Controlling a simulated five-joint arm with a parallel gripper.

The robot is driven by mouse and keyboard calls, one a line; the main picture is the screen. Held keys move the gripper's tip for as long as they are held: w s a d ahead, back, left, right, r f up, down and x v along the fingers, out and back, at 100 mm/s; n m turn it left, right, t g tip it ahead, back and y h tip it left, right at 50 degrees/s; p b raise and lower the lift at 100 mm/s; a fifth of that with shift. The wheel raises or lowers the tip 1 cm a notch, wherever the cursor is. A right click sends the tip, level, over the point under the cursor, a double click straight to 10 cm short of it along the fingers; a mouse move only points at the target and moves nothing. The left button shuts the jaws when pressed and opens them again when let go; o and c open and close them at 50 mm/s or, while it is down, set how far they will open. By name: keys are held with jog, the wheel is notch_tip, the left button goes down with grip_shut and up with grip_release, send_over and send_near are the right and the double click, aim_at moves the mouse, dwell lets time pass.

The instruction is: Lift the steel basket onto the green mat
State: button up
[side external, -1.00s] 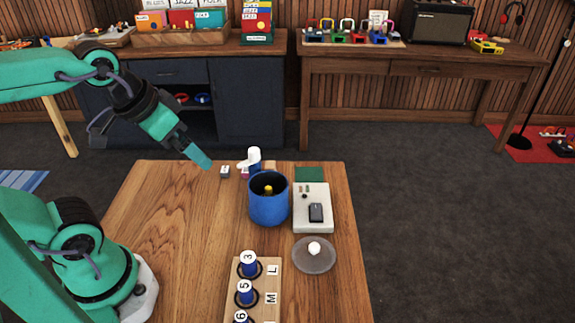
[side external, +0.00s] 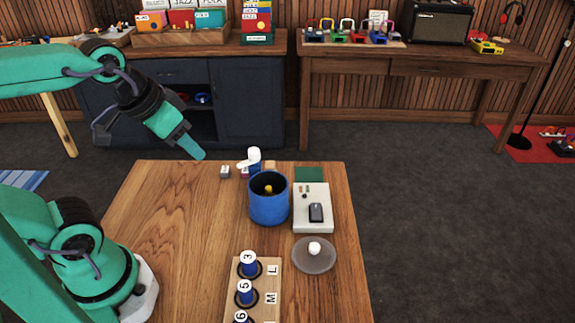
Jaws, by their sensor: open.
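The green mat (side external: 309,174) lies flat at the far right of the wooden table, partly covered along its front by a pale box. I cannot make out a steel basket in this view. My gripper (side external: 197,154) is open and empty, in the air over the far left part of the table, left of the mat. Its teal fingers point down and to the right, and the near one hides most of the other.
A blue pot (side external: 268,205) stands mid-table, beside the pale box (side external: 312,217). A grey dish (side external: 314,262) holds a white ball. A white-topped bottle (side external: 254,158) stands behind the pot. A wooden rack (side external: 257,292) holds numbered blue pieces. The table's left side is clear.

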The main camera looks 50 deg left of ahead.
jog(key=w+d+f+g, duration=0.1)
jog(key=w+f+g, duration=0.2)
jog(key=w, duration=0.5)
jog(key=g, duration=0.2)
send_over(269, 187)
jog(key=shift+n, duration=0.3)
jog(key=f, duration=0.8)
jog(key=shift+s+a+f, duration=0.2)
jog(key=shift+s+f, duration=0.05)
jog(key=shift+s, duration=0.1)
jog(key=shift+w+f, duration=0.2)
jog(key=shift+f, duration=1.5)
jog(key=shift+d+f, duration=0.2)
jog(key=shift+f, duration=2.4)
grip_shut()
